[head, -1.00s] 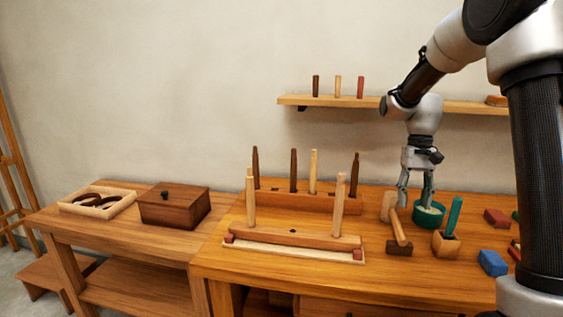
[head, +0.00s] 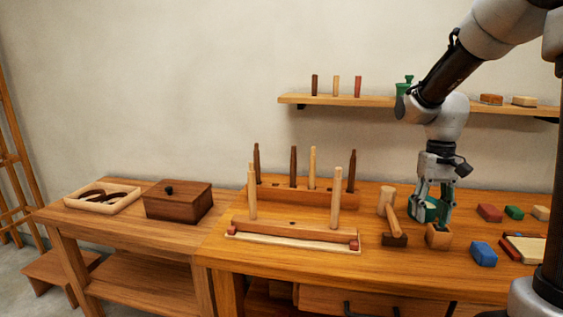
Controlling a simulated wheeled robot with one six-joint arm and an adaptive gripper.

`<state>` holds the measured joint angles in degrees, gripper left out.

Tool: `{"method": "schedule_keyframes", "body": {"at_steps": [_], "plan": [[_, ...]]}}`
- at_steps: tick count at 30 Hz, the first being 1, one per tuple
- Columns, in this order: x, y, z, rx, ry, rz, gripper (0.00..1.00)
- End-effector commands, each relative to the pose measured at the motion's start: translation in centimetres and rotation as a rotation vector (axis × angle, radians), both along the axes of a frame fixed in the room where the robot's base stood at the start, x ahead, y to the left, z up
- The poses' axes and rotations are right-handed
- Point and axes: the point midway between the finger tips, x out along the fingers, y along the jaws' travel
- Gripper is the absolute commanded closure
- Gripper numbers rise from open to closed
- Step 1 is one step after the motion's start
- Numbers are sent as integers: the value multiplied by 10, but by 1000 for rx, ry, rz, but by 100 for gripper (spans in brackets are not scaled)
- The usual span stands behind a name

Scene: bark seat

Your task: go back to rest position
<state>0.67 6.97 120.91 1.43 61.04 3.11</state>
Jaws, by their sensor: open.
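My gripper (head: 434,207) is open, pointing down over the right part of the workbench (head: 300,268). Its fingers stand in front of a green pot (head: 428,214) and just above a small wooden block holder (head: 438,237). Green shows between and beside the fingers. I cannot tell how much of it is the pot and how much is the green stick in the holder. Whether the fingers touch anything is also unclear.
A mallet (head: 391,215) stands close left of the gripper. Coloured blocks, one blue (head: 483,254), lie to the right. A peg rack (head: 290,231) fills the middle. A wall shelf (head: 330,100) runs behind my arm. The bench's front strip is clear.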

Motion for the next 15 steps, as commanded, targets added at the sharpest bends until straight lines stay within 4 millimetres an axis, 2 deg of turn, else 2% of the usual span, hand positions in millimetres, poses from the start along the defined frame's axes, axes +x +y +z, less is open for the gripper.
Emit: {"method": "schedule_keyframes", "body": {"at_steps": [5, 12, 15], "plan": [[-41, 0, 24, -4, -84, 27, 56], [-122, -1, 55, -18, -275, 66, 56], [-148, -1, 62, -24, -358, 71, 56]]}}
